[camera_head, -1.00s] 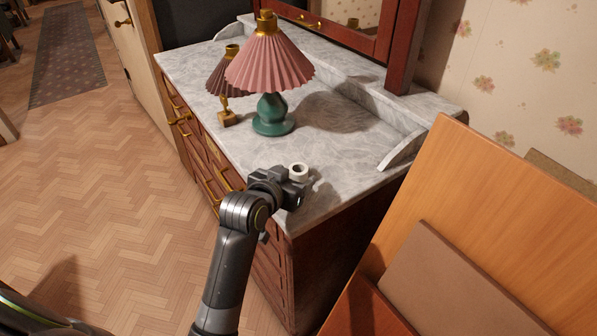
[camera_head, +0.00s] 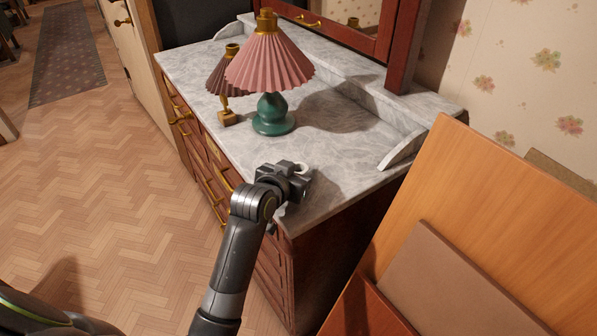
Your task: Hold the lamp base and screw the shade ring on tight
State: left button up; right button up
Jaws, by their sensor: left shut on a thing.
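A lamp with a turned green base (camera_head: 273,115) and a pink pleated shade (camera_head: 268,62) stands upright on the marble top of a dresser. A brass-coloured fitting (camera_head: 266,20) shows at the top of its shade. My left gripper (camera_head: 300,174) is at the front part of the dresser top, well in front of the lamp and apart from it. It is shut on a small white ring (camera_head: 303,168), which it mostly hides. My right gripper is not in view.
A smaller lamp (camera_head: 227,85) with a brass base stands left of the green one. The dresser's marble top (camera_head: 345,150) is clear on the right. A mirror frame rises at the back. Wooden boards (camera_head: 470,210) lean at the right. Floor is open at left.

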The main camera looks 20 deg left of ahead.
pick_arm(q)
jog(key=shift+r, duration=0.1)
notch_tip(320, 180, up, 10)
jog(key=shift+p, duration=0.45)
dwell(1.1)
